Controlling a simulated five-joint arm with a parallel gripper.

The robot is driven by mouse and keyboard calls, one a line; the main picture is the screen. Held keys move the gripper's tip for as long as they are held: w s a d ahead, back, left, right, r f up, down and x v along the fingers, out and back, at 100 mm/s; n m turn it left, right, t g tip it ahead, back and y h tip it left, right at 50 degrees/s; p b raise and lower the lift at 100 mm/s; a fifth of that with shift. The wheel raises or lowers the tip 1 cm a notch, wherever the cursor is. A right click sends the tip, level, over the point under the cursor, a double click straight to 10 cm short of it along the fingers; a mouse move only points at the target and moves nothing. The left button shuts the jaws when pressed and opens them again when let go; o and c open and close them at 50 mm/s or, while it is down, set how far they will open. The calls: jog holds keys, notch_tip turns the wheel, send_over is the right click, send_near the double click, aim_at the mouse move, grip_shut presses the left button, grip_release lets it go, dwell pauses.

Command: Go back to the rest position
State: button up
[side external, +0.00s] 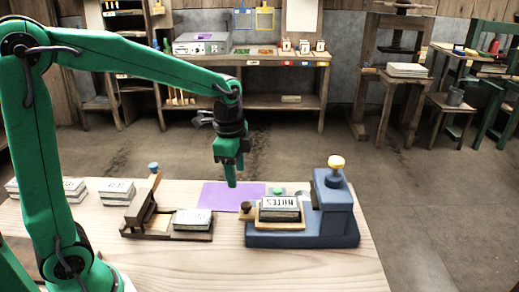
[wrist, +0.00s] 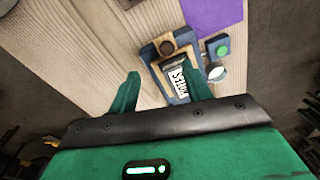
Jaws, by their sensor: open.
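My gripper (side external: 231,170) hangs fingers-down above the table, over the purple sheet's left part in the side view. It looks empty, clear of the blocks. In the wrist view its two green fingers (wrist: 162,85) are spread apart. A lettered block (side external: 279,203) sits on the blue machine (side external: 333,205), right of my gripper. In the wrist view the lettered block (wrist: 180,78) shows beyond the fingers, close to the right one, which hides part of the machine.
A wooden fixture (side external: 148,215) holding a pale block (side external: 192,219) stands left of the machine. Several block stacks (side external: 117,192) lie at the table's left. The purple sheet (side external: 225,196) lies flat behind. The table's front (side external: 300,270) is clear.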

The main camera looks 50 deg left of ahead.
jog(key=s+r+n+t, duration=0.2)
jog(key=s+n, duration=0.3)
jog(key=s, duration=0.3)
jog(key=s+a+r+n+t, duration=0.1)
jog(key=s+r+n+t, duration=0.1)
jog(key=s+r+n, duration=0.2)
jog(key=s+n, duration=0.2)
jog(key=s, duration=0.2)
jog(key=shift+t, duration=0.3)
